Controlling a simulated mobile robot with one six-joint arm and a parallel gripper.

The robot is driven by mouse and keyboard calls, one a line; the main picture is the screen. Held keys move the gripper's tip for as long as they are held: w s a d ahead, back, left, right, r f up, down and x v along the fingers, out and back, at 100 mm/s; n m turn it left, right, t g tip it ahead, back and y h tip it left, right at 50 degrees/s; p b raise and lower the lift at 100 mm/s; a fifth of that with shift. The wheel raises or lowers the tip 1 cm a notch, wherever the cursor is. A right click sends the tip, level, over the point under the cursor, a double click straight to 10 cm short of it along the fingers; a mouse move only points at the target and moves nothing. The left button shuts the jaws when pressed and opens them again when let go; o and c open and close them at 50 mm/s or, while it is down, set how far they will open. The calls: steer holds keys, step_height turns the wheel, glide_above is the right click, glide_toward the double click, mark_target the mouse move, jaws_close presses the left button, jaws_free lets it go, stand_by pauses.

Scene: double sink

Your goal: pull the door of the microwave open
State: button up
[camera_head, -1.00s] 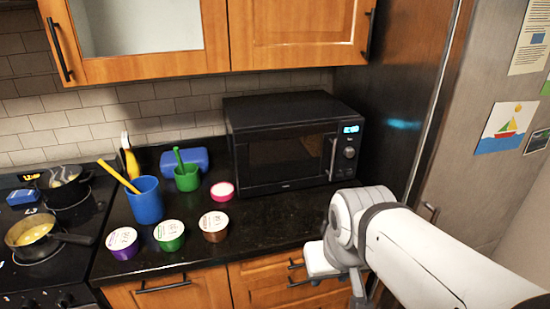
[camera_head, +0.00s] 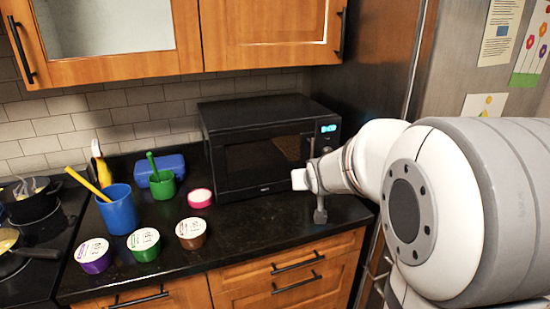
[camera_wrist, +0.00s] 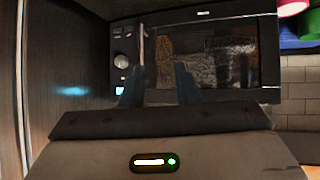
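The black microwave (camera_head: 265,112) stands on the counter with its door (camera_head: 255,165) shut. It also shows upside down in the wrist view (camera_wrist: 205,17). Its vertical metal handle (camera_wrist: 142,45) is on the door's control-panel side, and its upper part shows in the head view (camera_head: 311,147). My gripper (camera_wrist: 158,67) is open, with two dark fingers apart in front of the door. In the wrist view the handle rises just behind the left finger; I cannot tell whether they touch. In the head view my wrist is before the microwave's lower right front and hides the handle's lower end.
A blue cup (camera_head: 119,212), a green cup (camera_head: 163,187), a pink-rimmed tub (camera_head: 200,198) and several lidded tubs stand left on the counter. The fridge (camera_head: 382,62) is close on the right. The counter before the microwave (camera_head: 245,220) is clear.

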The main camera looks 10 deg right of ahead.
steer(key=w+d+f+t, duration=0.2)
steer(key=w+d, duration=0.1)
steer(key=w, duration=0.5)
steer(key=w+d+f+t+b, duration=0.1)
steer(key=w+d+f+t, duration=0.1)
steer(key=w, duration=0.6)
steer(key=w+d+f+t+y+b, duration=0.1)
steer(key=w+d+f+t, duration=0.2)
steer(key=w, duration=0.6)
steer(key=shift+d+f+n, duration=0.3)
steer(key=shift+d+f, duration=0.2)
steer(key=shift+d, duration=0.25)
steer(key=shift+c, duration=0.5)
jaws_close()
